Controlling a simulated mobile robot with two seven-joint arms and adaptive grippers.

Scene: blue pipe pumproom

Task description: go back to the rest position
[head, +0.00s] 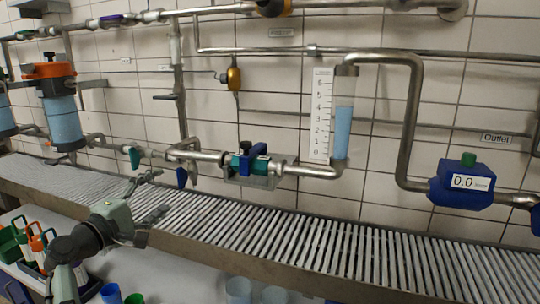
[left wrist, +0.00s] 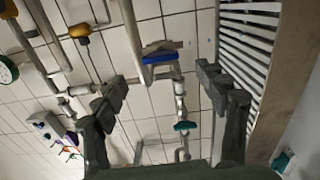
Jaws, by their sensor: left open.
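My left gripper (head: 153,197) is open and empty in front of the slatted metal ledge (head: 300,238) in the head view. Its arm comes up from the lower left. In the left wrist view the two dark fingers of the left gripper (left wrist: 163,90) stand wide apart with nothing between them. Behind them are the tiled wall and pipes with a blue handle (left wrist: 160,57) and a teal handle (left wrist: 185,126). My right gripper is in neither view.
A valve with a blue bracket (head: 250,163), a level gauge tube (head: 343,125) and a blue meter (head: 462,184) sit on the wall pipes. Green and orange items (head: 28,240) and several cups (head: 240,290) stand below the ledge. Space above the ledge's right half is clear.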

